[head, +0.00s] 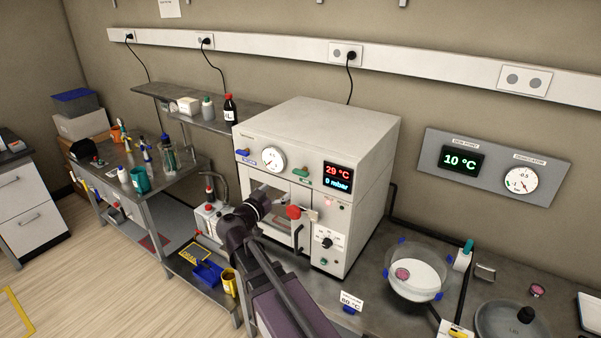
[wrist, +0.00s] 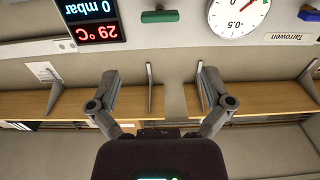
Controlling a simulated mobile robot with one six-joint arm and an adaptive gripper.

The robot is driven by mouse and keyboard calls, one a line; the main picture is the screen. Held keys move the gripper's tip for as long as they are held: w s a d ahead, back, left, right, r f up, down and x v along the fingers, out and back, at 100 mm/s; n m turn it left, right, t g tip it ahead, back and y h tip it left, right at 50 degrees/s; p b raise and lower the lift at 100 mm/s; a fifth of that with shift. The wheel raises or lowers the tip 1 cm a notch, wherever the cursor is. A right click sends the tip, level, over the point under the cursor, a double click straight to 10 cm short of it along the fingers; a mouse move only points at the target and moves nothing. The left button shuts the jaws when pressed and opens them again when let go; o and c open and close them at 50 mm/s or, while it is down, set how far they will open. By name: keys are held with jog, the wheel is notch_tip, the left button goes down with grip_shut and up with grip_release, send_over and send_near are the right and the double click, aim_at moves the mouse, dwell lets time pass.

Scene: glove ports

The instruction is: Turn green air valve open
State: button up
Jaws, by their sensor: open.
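The green air valve (head: 301,174) is a small green bar handle on the front of the white vacuum oven (head: 360,135), right of the round gauge (head: 271,159). In the wrist view, which is upside down, the green valve (wrist: 160,16) lies crosswise at the top, between the display and the gauge. My gripper (wrist: 160,76) is open and empty, its two fingers spread wide below the valve in that picture and apart from it. In the head view my gripper (head: 262,203) is in front of the oven, lower left of the valve; its fingertips are hard to make out.
A blue valve handle (head: 243,154) is left of the gauge. A red knob (head: 293,212) is below the green valve, close to my arm.

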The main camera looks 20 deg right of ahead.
aim_at(299, 173)
jog(key=x, duration=1.3)
jog(key=c, duration=1)
